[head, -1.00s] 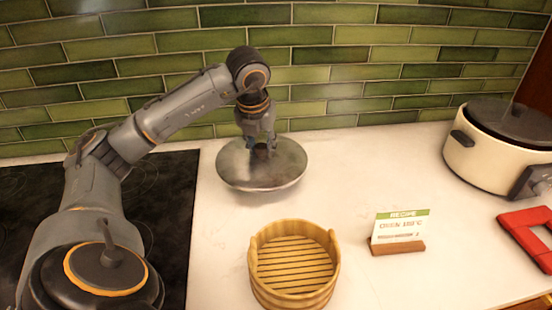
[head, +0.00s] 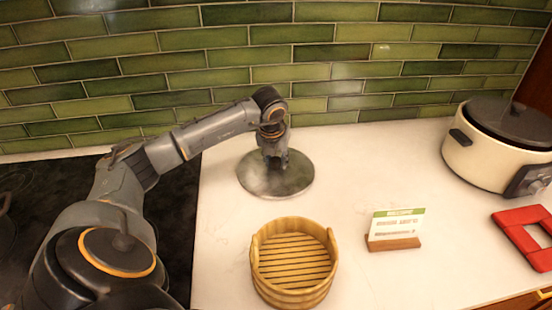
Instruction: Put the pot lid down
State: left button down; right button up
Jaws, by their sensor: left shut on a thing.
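The pot lid (head: 292,180) is a round, grey metal disc. It is at or just above the white counter, behind the wooden steamer basket; I cannot tell whether it touches the counter. My left gripper (head: 274,163) points down at the middle of the lid and is shut on it. The lid's knob is hidden by the fingers. My right gripper is not in view.
The round wooden basket (head: 292,262) stands in front of the lid. A recipe card (head: 396,226) on a wooden stand is to the right. A cream cooker (head: 490,150) and a red frame-shaped object (head: 524,238) are at the far right. A black cooktop (head: 178,215) is at left. The counter (head: 370,160) between lid and cooker is clear.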

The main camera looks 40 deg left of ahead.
aim_at(273, 177)
pick_arm(q)
jog(key=c, duration=1.4)
grip_release()
jog(key=shift+f, duration=0.1)
jog(key=o, duration=0.4)
jog(key=shift+o, duration=0.2)
jog(key=b+v, duration=0.1)
jog(key=v, duration=1.1)
jog(key=shift+r, duration=0.2)
